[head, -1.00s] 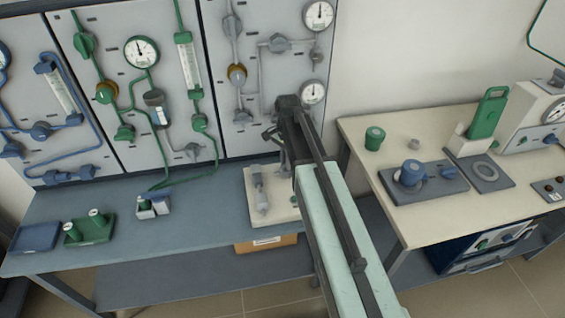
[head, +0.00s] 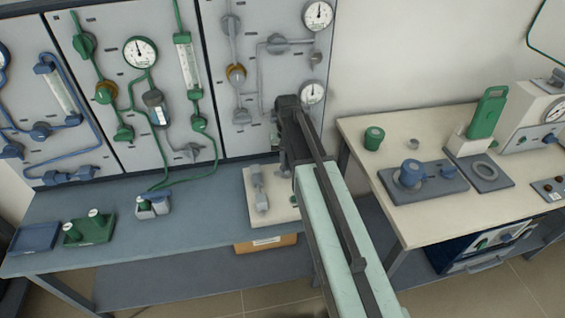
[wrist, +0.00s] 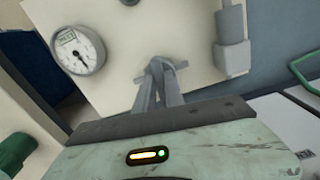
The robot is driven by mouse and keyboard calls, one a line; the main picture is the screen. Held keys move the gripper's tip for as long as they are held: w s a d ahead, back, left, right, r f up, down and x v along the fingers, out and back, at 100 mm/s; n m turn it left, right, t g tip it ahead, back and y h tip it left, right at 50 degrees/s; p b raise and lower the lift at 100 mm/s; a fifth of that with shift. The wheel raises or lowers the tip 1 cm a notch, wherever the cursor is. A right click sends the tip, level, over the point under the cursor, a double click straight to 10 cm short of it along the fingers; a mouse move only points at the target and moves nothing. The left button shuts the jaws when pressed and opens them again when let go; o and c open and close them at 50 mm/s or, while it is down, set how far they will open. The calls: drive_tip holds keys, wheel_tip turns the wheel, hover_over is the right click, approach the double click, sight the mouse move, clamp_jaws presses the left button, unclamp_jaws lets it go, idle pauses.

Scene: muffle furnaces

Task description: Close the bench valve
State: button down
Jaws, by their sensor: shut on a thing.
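The cream valve board (head: 256,219) lies on the blue-grey bench, partly behind my arm. It also shows in the wrist view (wrist: 115,98), with a round pressure gauge (wrist: 78,50) on its left and a grey cylindrical fitting (wrist: 231,42) on its right. My gripper (wrist: 160,70) is over the board between these two. Its narrow grey fingers are shut on the small grey handle of the bench valve (wrist: 180,65), which shows only in part around the fingertips. The valve body is hidden, so I cannot tell its exact position. In the head view my arm hides the fingertips.
A panel of gauges and pipes (head: 165,80) stands behind the bench. A green tray (head: 88,232) and a blue tray (head: 35,240) lie at the bench's left. A cream table (head: 400,215) with several devices stands at right.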

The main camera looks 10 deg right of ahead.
sight(287, 163)
drive_tip(key=shift+w+d+n, duration=0.1)
drive_tip(key=shift+w+n, duration=0.05)
drive_tip(key=shift+n, duration=0.45)
drive_tip(key=c, duration=1.4)
unclamp_jaws()
drive_tip(key=shift+c, duration=0.2)
wheel_tip(287, 163, up, 8)
drive_tip(key=p, duration=0.8)
drive_tip(key=shift+f, duration=0.15)
